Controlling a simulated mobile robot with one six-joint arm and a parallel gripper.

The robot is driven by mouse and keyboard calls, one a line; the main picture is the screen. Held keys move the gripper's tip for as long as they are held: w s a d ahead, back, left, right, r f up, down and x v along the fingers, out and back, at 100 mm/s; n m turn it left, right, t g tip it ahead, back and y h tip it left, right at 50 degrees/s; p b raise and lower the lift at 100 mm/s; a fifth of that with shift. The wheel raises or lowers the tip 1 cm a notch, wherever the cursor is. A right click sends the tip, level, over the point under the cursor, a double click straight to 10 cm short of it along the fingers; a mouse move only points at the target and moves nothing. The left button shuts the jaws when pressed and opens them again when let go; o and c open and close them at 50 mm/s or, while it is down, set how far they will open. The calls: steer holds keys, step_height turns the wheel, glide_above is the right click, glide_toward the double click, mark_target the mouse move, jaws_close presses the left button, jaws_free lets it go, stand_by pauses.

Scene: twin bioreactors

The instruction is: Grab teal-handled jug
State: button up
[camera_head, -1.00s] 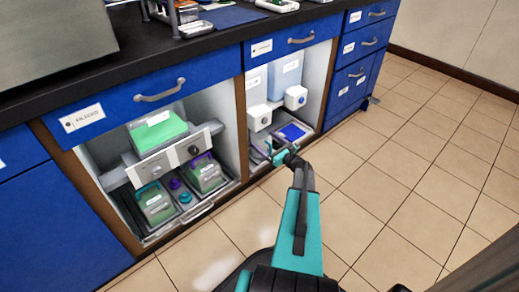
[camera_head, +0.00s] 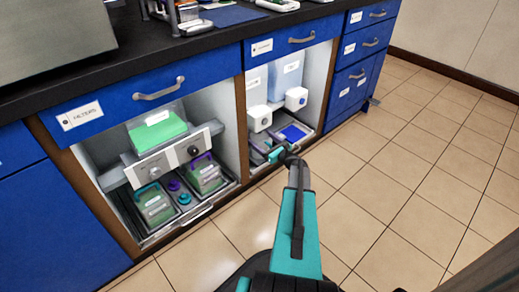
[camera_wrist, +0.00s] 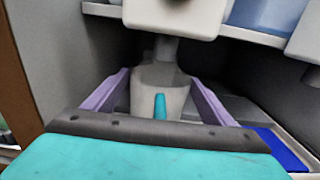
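A pale grey jug (camera_wrist: 145,90) with a narrow teal handle (camera_wrist: 160,106) stands upright under a white dispenser (camera_wrist: 175,15) in the wrist view. Its handle faces my camera. My gripper (camera_wrist: 160,88) is open, with one purple finger left of the jug and one right of it. The handle lies between the fingers; I cannot tell whether either finger touches the jug body. My wrist hides the lower part of the jug. In the head view my gripper (camera_head: 272,153) reaches into the right-hand cabinet opening, and the jug is too small and covered to make out.
A wooden divider (camera_head: 240,125) stands left. The left bay holds green-filled boxes (camera_head: 155,206). The tiled floor (camera_head: 400,190) is clear.

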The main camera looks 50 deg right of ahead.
steer(key=c, duration=1.4)
steer(key=shift+r, duration=0.1)
steer(key=s+a+r+p, duration=0.1)
steer(key=s+p, duration=0.5)
steer(key=s, duration=1.2)
steer(key=shift+a+r, duration=0.15)
steer(key=shift+r, duration=0.05)
